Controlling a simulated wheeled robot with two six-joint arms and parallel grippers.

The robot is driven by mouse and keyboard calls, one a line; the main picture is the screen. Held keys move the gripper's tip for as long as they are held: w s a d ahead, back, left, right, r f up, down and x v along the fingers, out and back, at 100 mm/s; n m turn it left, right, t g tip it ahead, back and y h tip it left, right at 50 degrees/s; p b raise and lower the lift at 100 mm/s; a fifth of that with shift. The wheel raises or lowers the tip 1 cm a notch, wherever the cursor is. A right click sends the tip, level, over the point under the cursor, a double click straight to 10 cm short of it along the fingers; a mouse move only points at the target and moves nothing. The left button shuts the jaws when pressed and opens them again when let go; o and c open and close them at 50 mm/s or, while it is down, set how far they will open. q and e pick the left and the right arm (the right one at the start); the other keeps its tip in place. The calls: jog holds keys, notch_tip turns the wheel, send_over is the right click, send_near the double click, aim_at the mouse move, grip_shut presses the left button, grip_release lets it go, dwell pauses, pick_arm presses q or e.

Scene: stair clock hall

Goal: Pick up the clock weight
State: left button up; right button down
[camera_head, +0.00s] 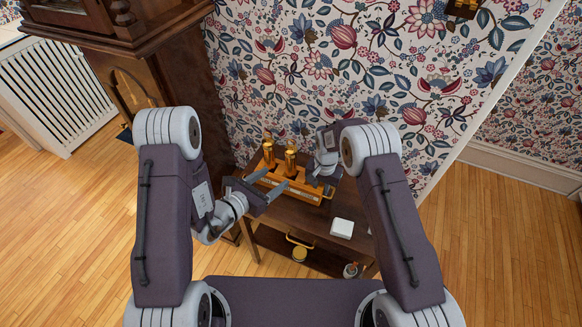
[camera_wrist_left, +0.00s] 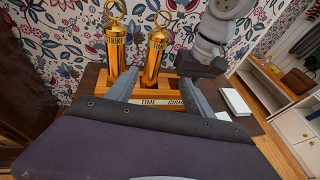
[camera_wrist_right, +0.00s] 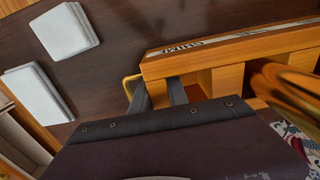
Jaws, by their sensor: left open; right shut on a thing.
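White square blocks (camera_wrist_right: 65,30) (camera_wrist_right: 39,92) lie on the dark table top (camera_wrist_right: 115,45). A tall wooden clock case (camera_head: 183,75) stands left of the table, and a papered wall (camera_head: 300,70) is close behind. Wooden floor (camera_head: 500,240) is clear at right.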

aim_at(287, 161)
pick_arm(q)
jog(key=shift+t, duration=0.3)
jog(key=x, duration=0.6)
jog(key=shift+w+a, duration=0.2)
jog(key=shift+w, duration=0.35)
jog(key=x, duration=0.5)
jog(key=shift+w, duration=0.25)
jog(key=shift+r, duration=0.1)
grip_shut()
jog(key=shift+w+r, duration=0.1)
jog(key=shift+r, duration=0.15)
notch_tip(287, 161, up, 10)
jog(key=shift+f, duration=0.1)
dwell(0.4)
